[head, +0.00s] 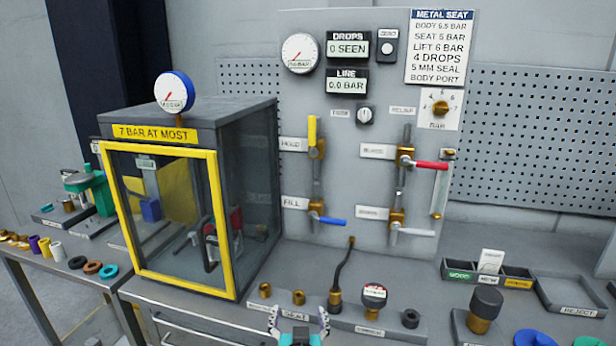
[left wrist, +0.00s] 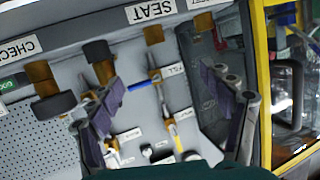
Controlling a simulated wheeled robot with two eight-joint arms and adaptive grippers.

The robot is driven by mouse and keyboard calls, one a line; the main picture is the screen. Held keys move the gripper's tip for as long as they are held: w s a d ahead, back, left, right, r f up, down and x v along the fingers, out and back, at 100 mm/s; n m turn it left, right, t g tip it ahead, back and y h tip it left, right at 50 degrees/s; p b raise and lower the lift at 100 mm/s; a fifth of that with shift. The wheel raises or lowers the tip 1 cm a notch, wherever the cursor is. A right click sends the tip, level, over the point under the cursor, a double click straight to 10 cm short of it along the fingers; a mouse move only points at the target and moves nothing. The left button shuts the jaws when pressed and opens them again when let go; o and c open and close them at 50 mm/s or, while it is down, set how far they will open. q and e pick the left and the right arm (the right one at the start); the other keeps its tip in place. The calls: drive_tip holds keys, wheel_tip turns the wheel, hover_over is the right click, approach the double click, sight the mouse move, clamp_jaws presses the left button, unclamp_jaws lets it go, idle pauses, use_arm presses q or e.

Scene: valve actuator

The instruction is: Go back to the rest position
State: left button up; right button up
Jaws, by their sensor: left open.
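My left gripper (head: 299,318) is at the bottom middle of the head view, in front of the bench's row of fittings. Its two fingers stand apart. In the left wrist view the gripper (left wrist: 158,85) is also open, with nothing between its fingers. Beyond the fingers there the panel with its blue lever (left wrist: 139,86) and white labels shows, with brass fittings along the top. My right gripper is in neither view.
A yellow-framed test box (head: 158,278) with a dial on top stands left of the gripper. A valve panel (head: 345,150) with coloured levers rises behind. A black hose (head: 343,268), a small gauge (head: 374,295) and brass fittings stand close by. A reject tray (head: 570,293) lies right.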

use_arm(q)
drive_tip(key=s+a+f+n+g+y, duration=0.1)
drive_tip(key=s+a+g, duration=0.1)
drive_tip(key=s+a, duration=0.35)
drive_tip(key=s+a+f+g+y, duration=0.1)
drive_tip(key=s+a+f+g, duration=0.15)
drive_tip(key=a, duration=0.65)
drive_tip(key=s+a+f+g+h, duration=0.1)
drive_tip(key=s, duration=0.5)
drive_tip(key=s+a+f+g+h, duration=0.1)
drive_tip(key=s+g, duration=0.1)
drive_tip(key=s, duration=0.4)
drive_tip(key=shift+f+h, duration=0.3)
drive_tip(key=shift+f, duration=0.05)
